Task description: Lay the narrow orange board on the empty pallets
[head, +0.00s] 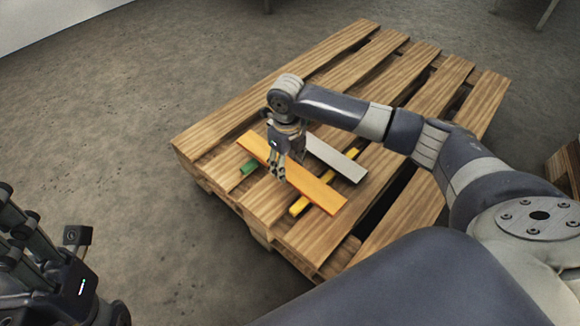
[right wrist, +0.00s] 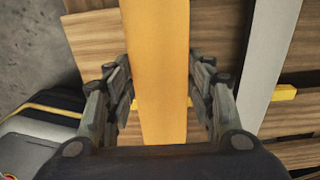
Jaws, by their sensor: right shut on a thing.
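The narrow orange board (head: 318,190) lies across the slats of the wooden pallet (head: 212,133), over a yellow strip (head: 299,206) and beside a green piece (head: 249,167). My right gripper (head: 279,174) is above the board's middle with its fingers pointing down. In the right wrist view the fingers (right wrist: 160,80) stand on either side of the orange board (right wrist: 155,40) and are shut on it. Whether the board is lifted off the strips is hard to tell. My left gripper (head: 25,225) is at the lower left, away from the pallet, its fingertips partly cut off.
A grey board (head: 336,159) lies just right of the orange one, roughly parallel to it. The pallet's far slats are bare, with dark gaps between them. Another wooden pallet (head: 567,165) shows at the right edge. Open concrete floor lies to the left.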

